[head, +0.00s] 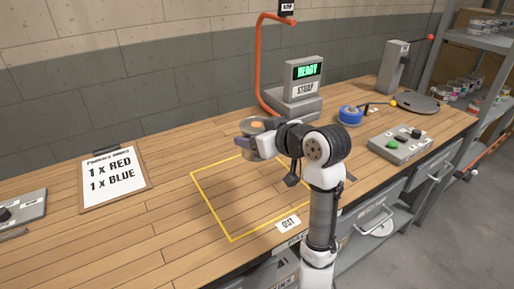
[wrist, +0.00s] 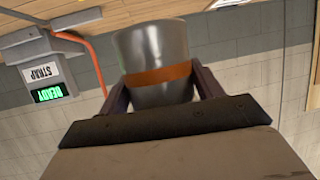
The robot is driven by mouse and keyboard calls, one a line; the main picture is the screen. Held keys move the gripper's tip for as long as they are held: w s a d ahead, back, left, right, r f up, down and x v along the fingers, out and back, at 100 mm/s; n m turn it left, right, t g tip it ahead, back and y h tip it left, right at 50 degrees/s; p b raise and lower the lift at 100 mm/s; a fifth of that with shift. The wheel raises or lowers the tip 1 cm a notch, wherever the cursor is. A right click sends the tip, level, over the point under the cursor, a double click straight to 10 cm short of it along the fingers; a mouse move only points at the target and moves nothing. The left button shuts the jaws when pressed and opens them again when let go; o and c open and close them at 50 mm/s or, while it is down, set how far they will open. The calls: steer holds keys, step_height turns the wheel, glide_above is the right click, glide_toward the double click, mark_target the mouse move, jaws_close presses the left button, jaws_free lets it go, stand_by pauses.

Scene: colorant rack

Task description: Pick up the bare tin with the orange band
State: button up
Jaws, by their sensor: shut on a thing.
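The bare grey metal tin with an orange band (wrist: 155,48) is between the fingers of my gripper (wrist: 160,85) in the wrist view. One finger shows on each side of it, and the gripper is shut on it. In the head view the tin (head: 257,126) shows at the end of my arm, over the back of the yellow-outlined square. My gripper (head: 250,147) partly covers it there. It appears held above the bench, but the exact gap under it is hard to tell.
The yellow-outlined square (head: 232,240) with an OUT label (head: 288,224) looks empty. A blue tape roll (head: 350,114) and a button box (head: 402,144) are right; an order clipboard (head: 113,178) is left.

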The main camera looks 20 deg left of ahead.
steer(key=shift+r, duration=3.05)
steer(key=shift+d+r, duration=0.1)
steer(key=shift+r, duration=0.05)
